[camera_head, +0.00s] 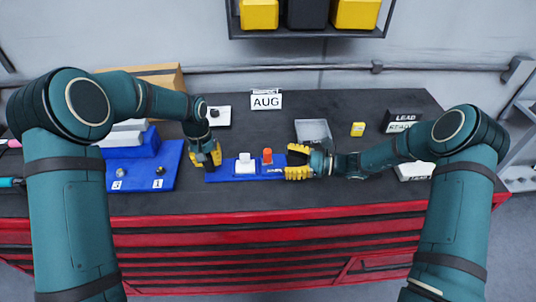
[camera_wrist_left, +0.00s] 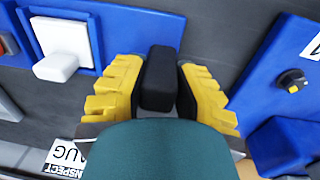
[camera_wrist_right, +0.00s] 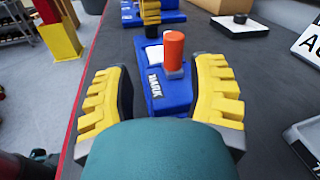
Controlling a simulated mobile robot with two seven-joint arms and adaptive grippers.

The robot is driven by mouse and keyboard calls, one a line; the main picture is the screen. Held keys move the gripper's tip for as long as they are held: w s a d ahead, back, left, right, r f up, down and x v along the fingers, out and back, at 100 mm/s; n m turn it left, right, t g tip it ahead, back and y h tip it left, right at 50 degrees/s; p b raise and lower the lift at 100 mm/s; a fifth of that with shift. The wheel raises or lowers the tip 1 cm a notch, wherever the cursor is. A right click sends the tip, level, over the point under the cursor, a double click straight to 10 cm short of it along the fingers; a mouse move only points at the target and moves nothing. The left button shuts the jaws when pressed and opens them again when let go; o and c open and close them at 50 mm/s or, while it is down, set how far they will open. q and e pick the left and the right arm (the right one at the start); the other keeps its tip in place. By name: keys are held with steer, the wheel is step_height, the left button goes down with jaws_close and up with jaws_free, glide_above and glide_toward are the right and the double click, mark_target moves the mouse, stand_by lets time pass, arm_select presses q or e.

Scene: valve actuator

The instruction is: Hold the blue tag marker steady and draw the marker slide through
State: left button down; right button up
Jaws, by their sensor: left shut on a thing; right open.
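The blue tag marker (camera_head: 225,175) lies flat on the dark bench top. It carries a white block (camera_head: 245,163) and, right of it, an upright orange post (camera_head: 267,156); which part is the slide I cannot tell for sure. My left gripper (camera_head: 207,158) is at the marker's left end, shut on a black block (camera_wrist_left: 160,75) there. My right gripper (camera_head: 297,160) is open at the marker's right end. In the right wrist view its spread fingers are either side of the lettered blue end (camera_wrist_right: 163,98), with the orange post (camera_wrist_right: 174,50) beyond.
A LEAD box (camera_head: 402,121) is at the right. Clear bench lies in front of the marker.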

mark_target(268, 155)
steer(key=shift+w+d+f+m+t, duration=0.15)
steer(key=shift+w+d+m+t, duration=0.15)
steer(key=shift+w+d+m, duration=0.4)
steer(key=shift+a, duration=0.35)
steer(key=shift+x, duration=3.45)
